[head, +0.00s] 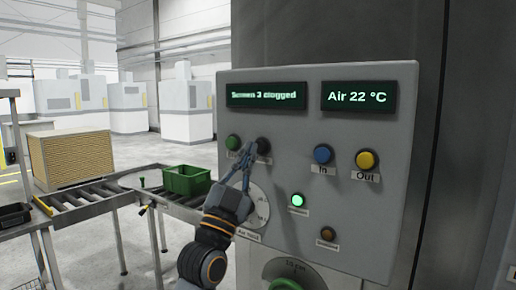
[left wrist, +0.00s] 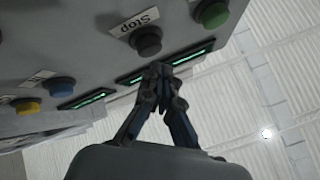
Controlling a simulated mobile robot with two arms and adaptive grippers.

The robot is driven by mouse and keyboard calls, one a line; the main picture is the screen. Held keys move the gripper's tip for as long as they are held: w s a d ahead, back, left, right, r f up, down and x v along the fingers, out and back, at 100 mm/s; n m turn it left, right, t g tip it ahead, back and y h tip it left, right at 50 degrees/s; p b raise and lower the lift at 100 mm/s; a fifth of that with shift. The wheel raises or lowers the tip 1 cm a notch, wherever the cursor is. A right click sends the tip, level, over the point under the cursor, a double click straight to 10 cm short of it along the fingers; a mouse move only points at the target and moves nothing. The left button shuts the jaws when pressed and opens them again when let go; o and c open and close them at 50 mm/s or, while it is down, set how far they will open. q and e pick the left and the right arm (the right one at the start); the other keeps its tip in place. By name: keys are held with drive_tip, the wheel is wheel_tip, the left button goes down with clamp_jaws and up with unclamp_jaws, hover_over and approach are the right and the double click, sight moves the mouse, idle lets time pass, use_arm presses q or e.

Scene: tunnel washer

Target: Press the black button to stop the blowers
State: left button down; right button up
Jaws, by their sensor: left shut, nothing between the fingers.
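The black button (head: 263,146) sits on the grey control panel (head: 400,110), just right of the green button (head: 233,142). In the left wrist view the black button (left wrist: 146,42) shows with a "Stop" label beside it. My left gripper (head: 247,150) is shut and empty, its fingertips at the panel between the green and black buttons in the head view. In the left wrist view the fingertips (left wrist: 160,68) are close to the black button, apparently a little short of it. I cannot tell whether they touch. My right gripper is not in view.
A blue "In" button (head: 323,154), a yellow "Out" button (head: 367,160), a lit green lamp (head: 297,200) and a dial (head: 258,208) share the panel. The display (head: 266,95) reads "Screen 3 clogged". A green crate (head: 187,180) stands on the roller conveyor (head: 85,200) to the left.

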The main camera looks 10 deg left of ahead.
use_arm(q)
drive_tip(key=shift+w, duration=0.1)
idle(0.3)
drive_tip(key=shift+w+d, duration=0.15)
drive_tip(key=shift+w, duration=0.2)
drive_tip(key=shift+w+d, duration=0.15)
drive_tip(key=shift+w, duration=0.3)
idle(0.8)
drive_tip(key=shift+s, duration=0.1)
drive_tip(key=shift+s+a, duration=0.3)
drive_tip(key=shift+s, duration=0.45)
drive_tip(key=s, duration=0.1)
drive_tip(key=s+a, duration=0.1)
drive_tip(key=s, duration=0.1)
drive_tip(key=s+p, duration=0.1)
drive_tip(key=shift+s+a, duration=0.35)
idle(0.6)
